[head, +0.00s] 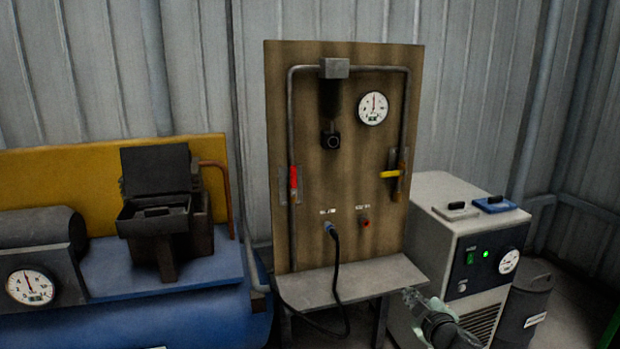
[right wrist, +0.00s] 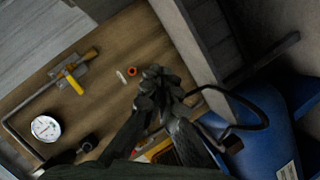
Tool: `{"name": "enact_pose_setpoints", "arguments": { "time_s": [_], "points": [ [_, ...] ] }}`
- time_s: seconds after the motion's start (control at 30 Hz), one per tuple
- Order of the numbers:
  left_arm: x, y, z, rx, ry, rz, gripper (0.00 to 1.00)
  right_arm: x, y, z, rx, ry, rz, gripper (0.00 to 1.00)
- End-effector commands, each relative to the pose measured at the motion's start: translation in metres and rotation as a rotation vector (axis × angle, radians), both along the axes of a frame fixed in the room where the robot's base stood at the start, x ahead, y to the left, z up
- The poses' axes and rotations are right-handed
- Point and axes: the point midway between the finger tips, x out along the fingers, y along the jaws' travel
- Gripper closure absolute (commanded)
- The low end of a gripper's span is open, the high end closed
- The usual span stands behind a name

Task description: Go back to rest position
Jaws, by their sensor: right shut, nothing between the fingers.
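My right gripper (head: 412,298) is low in the head view, in front of the shelf's right end and the grey dryer cabinet. It is shut and empty. In the right wrist view its dark fingers (right wrist: 158,84) are together, with the wooden panel behind them. The panel (head: 350,235) stands upright with a pressure gauge (head: 373,108). Its red valve handle (head: 294,184) is vertical and its yellow handle (head: 390,174) is horizontal. A black hose (head: 337,275) runs from the left port; the red port (head: 365,222) has no hose. My left gripper is not in view.
A grey shelf (head: 380,278) juts out below the panel. The dryer cabinet (head: 432,236) stands right of it, with a blue item (head: 495,204) and a grey item (head: 455,211) on top. A dark cylinder (head: 522,300) stands beside it. A blue compressor tank (head: 190,328) fills the left.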

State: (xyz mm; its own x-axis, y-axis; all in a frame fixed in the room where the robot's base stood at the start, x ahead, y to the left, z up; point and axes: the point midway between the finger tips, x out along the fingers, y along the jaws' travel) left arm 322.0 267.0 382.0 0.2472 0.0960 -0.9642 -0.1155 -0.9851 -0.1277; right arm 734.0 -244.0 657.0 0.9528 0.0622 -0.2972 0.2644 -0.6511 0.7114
Motion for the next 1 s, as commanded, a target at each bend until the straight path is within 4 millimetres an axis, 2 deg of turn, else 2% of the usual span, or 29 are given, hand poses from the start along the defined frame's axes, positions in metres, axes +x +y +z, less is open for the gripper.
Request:
{"name": "enact_pose_setpoints", "arguments": {
  "time_s": [0.03,0.1,0.17,0.3,0.4,0.5,0.7,0.83,0.9,1.0],
  "points": [
    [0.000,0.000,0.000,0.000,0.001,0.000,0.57,-0.025,-0.020,-0.031,0.014,0.069,-0.062,1.00],
    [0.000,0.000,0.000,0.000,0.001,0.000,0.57,-0.057,-0.047,-0.065,0.024,0.155,-0.144,1.00],
    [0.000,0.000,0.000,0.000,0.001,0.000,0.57,-0.087,-0.069,-0.092,0.028,0.229,-0.210,1.00],
    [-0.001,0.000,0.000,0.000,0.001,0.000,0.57,-0.165,-0.119,-0.146,0.025,0.405,-0.353,1.00],
    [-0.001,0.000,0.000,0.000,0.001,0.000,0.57,-0.220,-0.149,-0.173,0.014,0.518,-0.438,1.00],
    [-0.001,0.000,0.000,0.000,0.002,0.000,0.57,-0.266,-0.171,-0.191,0.002,0.609,-0.501,1.00],
    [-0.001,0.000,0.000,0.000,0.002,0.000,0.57,-0.344,-0.204,-0.211,-0.022,0.761,-0.597,1.00],
    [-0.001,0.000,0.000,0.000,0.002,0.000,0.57,-0.392,-0.222,-0.217,-0.040,0.850,-0.650,1.00],
    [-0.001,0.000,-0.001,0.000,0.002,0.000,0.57,-0.392,-0.187,-0.232,0.041,0.863,-0.645,1.00],
    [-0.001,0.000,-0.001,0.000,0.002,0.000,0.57,-0.400,-0.148,-0.248,0.129,0.887,-0.649,1.00]
  ]
}}
